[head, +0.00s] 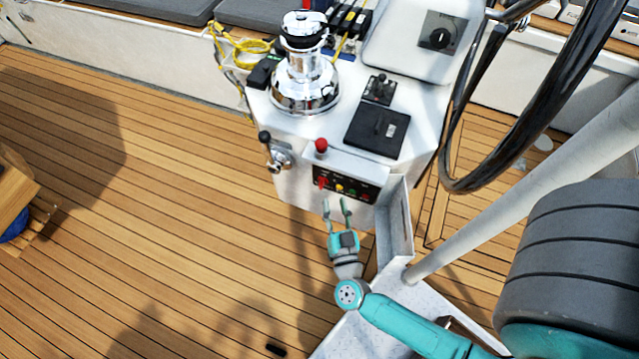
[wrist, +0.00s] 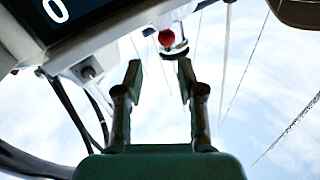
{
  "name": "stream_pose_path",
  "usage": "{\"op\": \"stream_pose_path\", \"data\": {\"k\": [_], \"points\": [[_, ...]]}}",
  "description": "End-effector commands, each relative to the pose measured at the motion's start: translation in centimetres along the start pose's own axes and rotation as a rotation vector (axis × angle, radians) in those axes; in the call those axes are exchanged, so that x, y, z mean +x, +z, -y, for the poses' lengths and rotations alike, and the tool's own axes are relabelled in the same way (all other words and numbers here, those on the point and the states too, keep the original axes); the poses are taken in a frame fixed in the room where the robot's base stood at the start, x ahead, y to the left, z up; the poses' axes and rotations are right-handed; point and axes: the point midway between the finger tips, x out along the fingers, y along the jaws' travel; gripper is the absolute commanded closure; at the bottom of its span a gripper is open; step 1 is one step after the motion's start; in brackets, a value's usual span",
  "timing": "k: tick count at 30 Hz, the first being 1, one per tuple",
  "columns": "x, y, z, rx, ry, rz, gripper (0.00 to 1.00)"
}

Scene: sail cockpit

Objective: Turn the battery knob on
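A small dark switch panel (head: 342,188) with red, yellow and green knobs is set in the front face of the white console. A red knob (head: 323,182) sits at its left end. The labels are too small to read, so I cannot tell which knob is the battery knob. My gripper (head: 335,206) is open and empty, its fingers pointing up, just below the panel in the picture. A red ball (wrist: 167,38) shows beyond the fingertips there; the panel is not clearly visible.
A red ball-topped lever (head: 321,146) stands above the panel. A black-knobbed lever (head: 272,145) is to its left. A white upright flap (head: 397,220) is close on the right, with a black steering wheel (head: 470,180) beyond. Open deck (head: 170,190) lies left.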

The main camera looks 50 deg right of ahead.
Motion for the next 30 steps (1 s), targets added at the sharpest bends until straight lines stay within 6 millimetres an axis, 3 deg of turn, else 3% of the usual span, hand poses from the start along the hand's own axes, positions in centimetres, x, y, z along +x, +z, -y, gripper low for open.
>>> {"op": "stream_pose_path", "data": {"k": [1, 6, 13, 18, 22, 30], "points": [[1.5, 1.6, 0.3, 0.004, 0.058, 0.008, 0.61], [5.1, 7.0, 0.4, -0.021, 0.279, 0.094, 0.61], [7.5, 13.1, 1.8, -0.083, 0.507, 0.271, 0.61], [7.8, 15.2, 2.8, -0.116, 0.584, 0.361, 0.61], [8.0, 15.8, 2.8, -0.126, 0.603, 0.386, 0.61], [10.5, 16.9, 0.8, -0.125, 0.608, 0.386, 0.61]]}}
